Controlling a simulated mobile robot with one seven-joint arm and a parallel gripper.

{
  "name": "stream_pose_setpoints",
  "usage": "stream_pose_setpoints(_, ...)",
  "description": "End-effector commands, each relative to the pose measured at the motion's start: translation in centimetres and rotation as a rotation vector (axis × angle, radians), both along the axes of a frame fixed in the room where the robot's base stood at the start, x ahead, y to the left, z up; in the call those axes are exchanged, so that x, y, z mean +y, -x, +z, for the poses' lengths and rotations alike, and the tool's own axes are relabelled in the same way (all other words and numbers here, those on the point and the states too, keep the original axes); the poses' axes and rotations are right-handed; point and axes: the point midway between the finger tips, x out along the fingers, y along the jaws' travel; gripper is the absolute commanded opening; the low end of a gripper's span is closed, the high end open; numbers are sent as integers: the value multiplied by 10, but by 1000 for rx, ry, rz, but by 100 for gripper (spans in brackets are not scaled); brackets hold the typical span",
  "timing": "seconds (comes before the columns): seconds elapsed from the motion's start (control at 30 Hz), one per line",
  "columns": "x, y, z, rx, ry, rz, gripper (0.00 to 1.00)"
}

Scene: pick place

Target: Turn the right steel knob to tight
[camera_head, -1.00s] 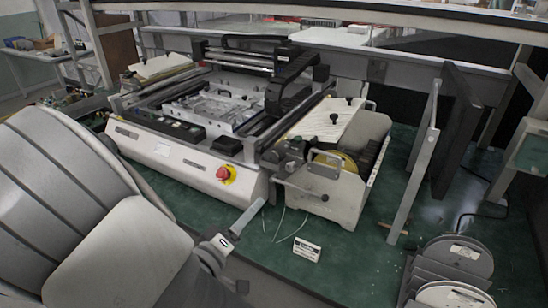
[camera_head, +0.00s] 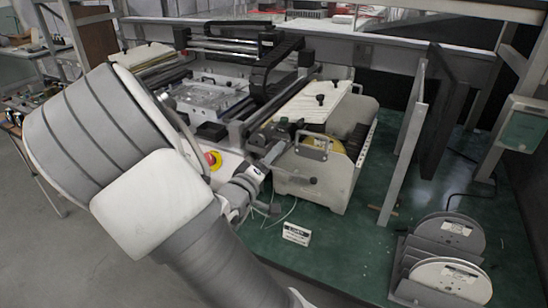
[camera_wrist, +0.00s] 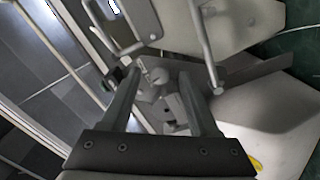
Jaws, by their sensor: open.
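My gripper shows in the wrist view (camera_wrist: 160,82) with its two dark fingers apart and nothing held between them. A small grey metal knob-like part (camera_wrist: 158,76) is visible between the fingertips; I cannot tell whether the fingers touch it or whether it is the right steel knob. In the head view my arm reaches to the front of the bench machine (camera_head: 335,170), and its wrist is beside the machine's right unit. The fingertips are hard to make out there. Parts of the machine's front are hidden behind my arm.
A red emergency button (camera_head: 213,160) is just left of my wrist. A metal handle (camera_head: 312,146) sticks out of the right unit. Reels (camera_head: 450,235) stand at the right, with clear bench between.

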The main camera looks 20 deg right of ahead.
Motion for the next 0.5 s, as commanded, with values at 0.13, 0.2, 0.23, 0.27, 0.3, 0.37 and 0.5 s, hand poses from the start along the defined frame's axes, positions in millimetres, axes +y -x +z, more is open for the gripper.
stream_pose_setpoints(0.13,-8,-5,0,-1,1,-2,61)
stream_pose_setpoints(0.2,-8,-6,0,0,1,-1,61)
stream_pose_setpoints(0.23,-9,-6,0,0,1,-1,61)
stream_pose_setpoints(0.27,-9,-6,1,0,1,-1,61)
stream_pose_setpoints(0.3,-8,-6,1,0,1,-1,61)
stream_pose_setpoints(0.37,-8,-6,1,0,1,-1,61)
stream_pose_setpoints(0.5,-8,-6,0,-1,1,-1,45)
